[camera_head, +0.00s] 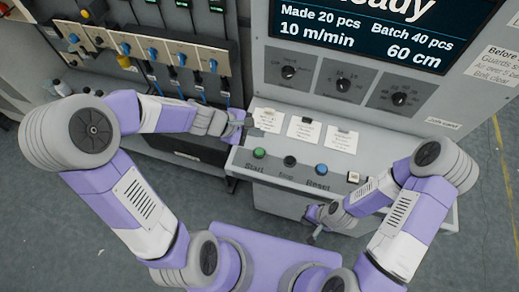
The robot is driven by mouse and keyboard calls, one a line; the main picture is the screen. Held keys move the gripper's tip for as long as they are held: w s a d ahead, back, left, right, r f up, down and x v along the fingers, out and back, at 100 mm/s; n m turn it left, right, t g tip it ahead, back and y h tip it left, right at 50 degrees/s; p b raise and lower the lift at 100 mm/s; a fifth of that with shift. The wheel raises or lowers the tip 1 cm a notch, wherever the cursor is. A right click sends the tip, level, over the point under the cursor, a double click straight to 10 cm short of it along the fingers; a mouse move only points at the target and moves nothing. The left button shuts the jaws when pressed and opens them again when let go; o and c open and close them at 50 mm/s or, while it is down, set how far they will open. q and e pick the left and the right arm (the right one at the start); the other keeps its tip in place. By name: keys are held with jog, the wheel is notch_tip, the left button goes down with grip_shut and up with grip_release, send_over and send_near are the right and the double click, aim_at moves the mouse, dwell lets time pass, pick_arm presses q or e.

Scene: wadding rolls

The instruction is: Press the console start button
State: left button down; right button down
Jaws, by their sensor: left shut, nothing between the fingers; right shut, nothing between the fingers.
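The green Start button (259,153) is on the front left of the sloping grey console (235,162), above the printed word "Start". A dark Stop button (290,160) and a blue Reset button (321,169) sit to its right. My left gripper (250,122) is shut and empty, at the console's left end, up and a little left of the green button in the picture. It appears apart from the button. My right gripper (316,237) is shut and empty, low in front of the console and below the Reset button in the picture.
Paper cards (304,131) lie on the console behind the buttons. Three dials (343,84) and a display (370,32) reading "Made 20 pcs, Batch 40 pcs" are above. A rack with blue-fitted tubes (170,70) stands left, near my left arm. Grey floor is open at lower left.

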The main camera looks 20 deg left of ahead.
pick_arm(q)
jog(key=b, duration=0.7)
send_over(257, 153)
notch_tip(257, 153, down, 8)
jog(key=shift+a+r, duration=0.1)
jog(key=shift+r, duration=0.1)
jog(key=shift+f+b, duration=0.6)
dwell(1.0)
jog(key=shift+f+b, duration=0.4)
jog(key=shift+b, duration=0.05)
jog(key=shift+f+b, duration=0.45)
dwell(0.5)
dwell(0.3)
jog(key=shift+r+p, duration=0.7)
jog(key=shift+r, duration=0.2)
